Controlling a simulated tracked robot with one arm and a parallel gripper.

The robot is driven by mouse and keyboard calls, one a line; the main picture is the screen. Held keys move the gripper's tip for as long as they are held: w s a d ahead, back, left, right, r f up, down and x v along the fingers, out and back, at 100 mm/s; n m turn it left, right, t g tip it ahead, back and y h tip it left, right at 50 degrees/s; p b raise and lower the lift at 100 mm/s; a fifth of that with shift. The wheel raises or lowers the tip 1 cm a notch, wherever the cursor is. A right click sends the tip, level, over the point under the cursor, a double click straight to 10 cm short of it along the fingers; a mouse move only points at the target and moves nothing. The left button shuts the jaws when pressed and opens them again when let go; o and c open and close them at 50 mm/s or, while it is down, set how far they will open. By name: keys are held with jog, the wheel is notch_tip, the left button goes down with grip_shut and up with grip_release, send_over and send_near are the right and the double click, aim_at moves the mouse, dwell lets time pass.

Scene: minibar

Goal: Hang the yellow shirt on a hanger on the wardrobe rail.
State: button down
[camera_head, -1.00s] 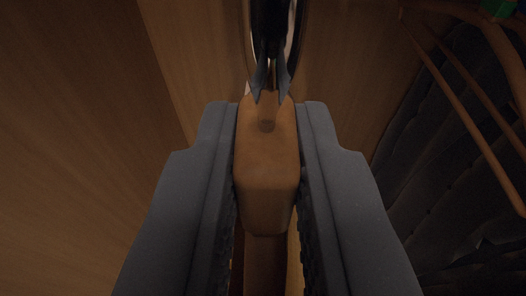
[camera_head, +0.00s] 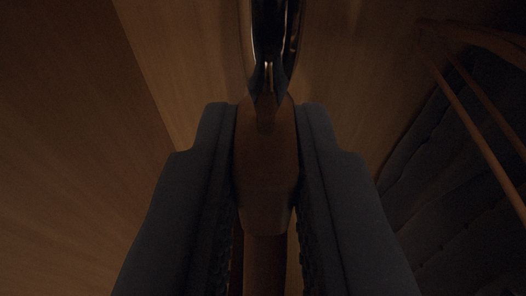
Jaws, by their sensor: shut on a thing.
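My gripper (camera_head: 266,115) is shut on a brown wooden piece (camera_head: 265,170), which looks like the middle of a wooden hanger. A grey jaw presses on each side of it. A dark, shiny metal part (camera_head: 270,45) rises from its far end to the top edge. I cannot tell whether all of this metal is the hanger's hook or whether part of it is the rail. A narrower wooden part (camera_head: 264,265) runs below the block between the jaws. No yellow shirt can be made out in this dim view.
A wooden panel (camera_head: 70,150) fills the left, and another wooden surface (camera_head: 340,60) lies behind the metal part. At the right are slanting wooden bars (camera_head: 480,130) in front of a dark, quilted-looking surface (camera_head: 430,190). The view is very dark.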

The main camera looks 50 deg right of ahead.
jog(key=shift+w+d+r, duration=0.2)
jog(key=shift+w+d, duration=0.25)
jog(key=shift+d, duration=0.1)
jog(key=shift+p+x, duration=0.35)
jog(key=shift+x, duration=0.75)
jog(key=shift+w+d+r, duration=0.25)
jog(key=shift+w+d, duration=0.15)
jog(key=shift+d, duration=0.1)
jog(key=shift+w+d+f, duration=0.15)
jog(key=shift+w+d, duration=0.3)
jog(key=shift+d, duration=0.1)
jog(key=shift+d, duration=0.1)
